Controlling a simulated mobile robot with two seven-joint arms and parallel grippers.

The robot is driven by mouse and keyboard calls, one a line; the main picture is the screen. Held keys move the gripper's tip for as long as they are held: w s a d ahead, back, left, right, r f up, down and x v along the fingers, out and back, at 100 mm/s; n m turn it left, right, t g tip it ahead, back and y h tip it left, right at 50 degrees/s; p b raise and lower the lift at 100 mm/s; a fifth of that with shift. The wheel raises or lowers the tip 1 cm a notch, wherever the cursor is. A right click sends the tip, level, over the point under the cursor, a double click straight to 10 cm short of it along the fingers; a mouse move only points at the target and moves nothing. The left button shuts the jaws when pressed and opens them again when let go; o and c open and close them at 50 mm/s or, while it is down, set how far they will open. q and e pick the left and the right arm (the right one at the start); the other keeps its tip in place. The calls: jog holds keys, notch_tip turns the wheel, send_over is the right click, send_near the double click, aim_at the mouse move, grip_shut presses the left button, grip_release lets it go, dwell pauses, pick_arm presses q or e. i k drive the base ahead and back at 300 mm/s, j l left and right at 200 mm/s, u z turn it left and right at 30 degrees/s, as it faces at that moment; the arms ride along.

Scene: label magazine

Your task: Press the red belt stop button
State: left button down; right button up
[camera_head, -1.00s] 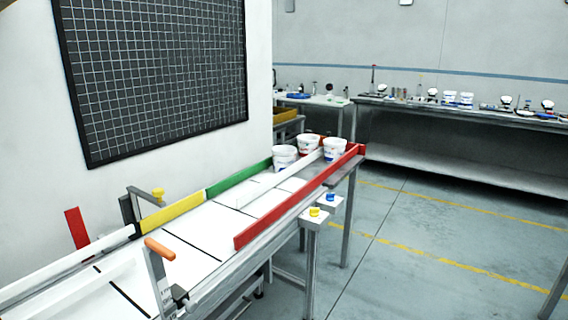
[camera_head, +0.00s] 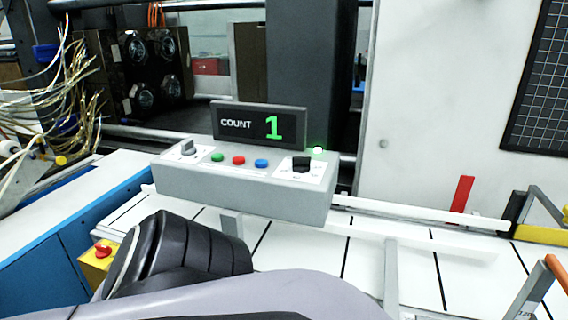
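A grey control box (camera_head: 245,188) stands over the white belt in the middle of the head view. On its top a small red button (camera_head: 238,160) sits between a green button (camera_head: 217,157) and a blue button (camera_head: 261,163). A separate red button (camera_head: 103,250) is on a yellow box (camera_head: 96,266) at the lower left, partly hidden by my arm. I cannot read any label saying which red one is the belt stop. My arm crosses the bottom of the view. Neither gripper shows.
A blue cabinet (camera_head: 75,225) and loose wires (camera_head: 62,110) are at left. An orange-handled lever (camera_head: 556,272) stands at right.

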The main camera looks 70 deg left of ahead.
aim_at(237, 160)
jog(key=u, duration=2.5)
